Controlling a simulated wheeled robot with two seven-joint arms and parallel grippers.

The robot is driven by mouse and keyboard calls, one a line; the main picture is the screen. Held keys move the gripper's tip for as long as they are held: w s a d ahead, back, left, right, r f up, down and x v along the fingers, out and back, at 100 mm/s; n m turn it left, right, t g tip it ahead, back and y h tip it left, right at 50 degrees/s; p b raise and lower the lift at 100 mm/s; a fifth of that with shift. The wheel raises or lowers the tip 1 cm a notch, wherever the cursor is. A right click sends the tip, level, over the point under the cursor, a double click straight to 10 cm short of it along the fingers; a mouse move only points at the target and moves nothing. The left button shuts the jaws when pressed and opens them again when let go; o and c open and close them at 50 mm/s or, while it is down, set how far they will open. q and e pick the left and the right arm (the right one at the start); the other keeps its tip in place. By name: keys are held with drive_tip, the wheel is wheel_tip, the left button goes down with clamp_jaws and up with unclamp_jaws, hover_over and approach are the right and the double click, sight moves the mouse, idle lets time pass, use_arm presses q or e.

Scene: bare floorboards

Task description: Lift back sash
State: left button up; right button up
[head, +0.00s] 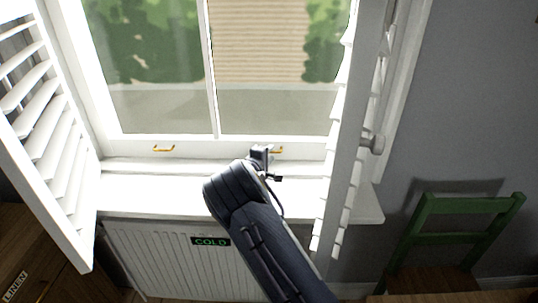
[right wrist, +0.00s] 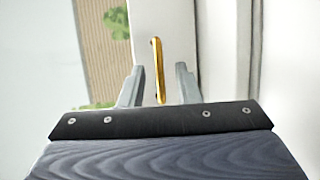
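The white window sash (head: 240,147) stands behind the sill, with its bottom rail low in the frame and glass above. Two brass handles sit on that rail: a left one (head: 163,149) and a right one (head: 277,150). My right gripper (head: 262,152) is at the right handle, partly covering it in the head view. In the right wrist view my right gripper (right wrist: 159,82) is open, its two grey fingers apart on either side of the upright-looking brass handle (right wrist: 157,68). The fingers do not touch the handle there. My left gripper is not in view.
White louvred shutters stand open at left (head: 50,130) and right (head: 345,130), the right one close to my right arm. The sill (head: 150,197) is clear. Below is a white radiator (head: 160,255) with a "COLD" sign (head: 210,241). A green chair (head: 445,235) stands at right.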

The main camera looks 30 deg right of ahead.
clamp_jaws()
wheel_tip(320, 180, up, 14)
drive_tip(key=p, duration=0.2)
drive_tip(key=shift+r, duration=0.2)
unclamp_jaws()
drive_tip(key=shift+f, duration=0.15)
